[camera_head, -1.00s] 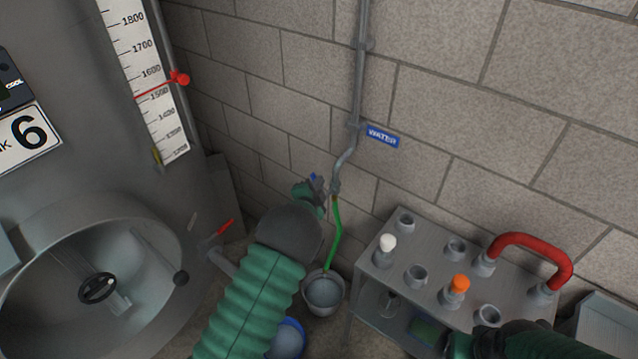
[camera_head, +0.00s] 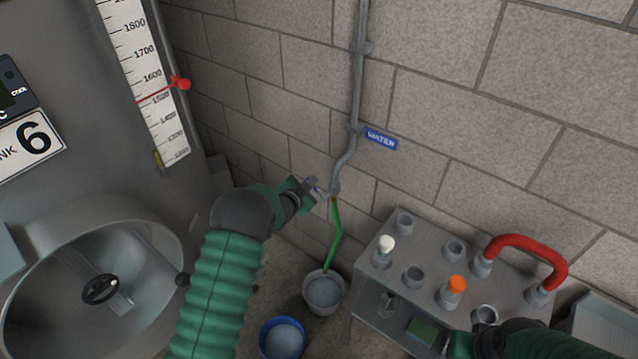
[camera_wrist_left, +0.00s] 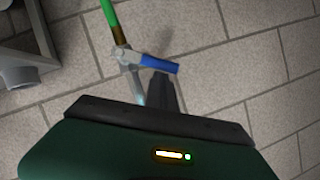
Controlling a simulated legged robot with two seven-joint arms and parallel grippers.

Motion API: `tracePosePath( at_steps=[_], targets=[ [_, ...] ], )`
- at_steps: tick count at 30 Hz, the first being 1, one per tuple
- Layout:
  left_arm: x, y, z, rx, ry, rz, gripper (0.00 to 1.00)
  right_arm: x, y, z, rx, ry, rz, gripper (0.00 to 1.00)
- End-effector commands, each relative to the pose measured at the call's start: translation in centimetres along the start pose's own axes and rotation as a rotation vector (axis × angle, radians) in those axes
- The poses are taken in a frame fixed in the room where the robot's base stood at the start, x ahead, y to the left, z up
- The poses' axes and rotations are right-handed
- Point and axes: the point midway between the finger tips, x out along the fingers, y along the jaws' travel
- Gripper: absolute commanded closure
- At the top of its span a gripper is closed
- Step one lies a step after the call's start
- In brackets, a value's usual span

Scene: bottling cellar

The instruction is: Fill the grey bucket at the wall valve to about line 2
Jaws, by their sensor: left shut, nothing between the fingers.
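The grey bucket (camera_head: 323,308) stands on the floor below the wall valve (camera_head: 333,190). A green hose (camera_head: 337,235) hangs from the valve into it. The bucket shows a pale surface inside; no level lines can be read. In the left wrist view the valve's blue lever (camera_wrist_left: 160,64) points right, roughly across the pipe. My left gripper (camera_head: 312,190) is shut and empty, close beside the lever; whether they touch I cannot tell. My right arm shows at the bottom right; its fingers cannot be made out.
A blue bucket (camera_head: 283,322) stands in front of the grey one. A metal rack (camera_head: 395,250) with several sockets and a red looped hose (camera_head: 535,250) is at right. A steel tank with an open round hatch (camera_head: 60,235) is at left. A WATER sign (camera_head: 381,139) marks the pipe.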

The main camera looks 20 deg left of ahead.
Motion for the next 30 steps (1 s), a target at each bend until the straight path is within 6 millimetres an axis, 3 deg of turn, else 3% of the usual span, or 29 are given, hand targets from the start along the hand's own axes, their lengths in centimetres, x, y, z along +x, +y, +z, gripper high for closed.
tracePosePath(
  at_steps=[10, 30],
  targets=[
    [0.8, -0.8, 2.5, -0.278, -0.01, 0.128, 1.0, -1.2, 0.0, -0.3, 0.0, 0.0, 0.0, 0.72],
    [1.6, -0.2, 3.8, -0.277, -0.009, 0.131, 1.0, -0.2, 0.0, -0.1, 0.0, 0.0, 0.0, 0.72]
  ],
)
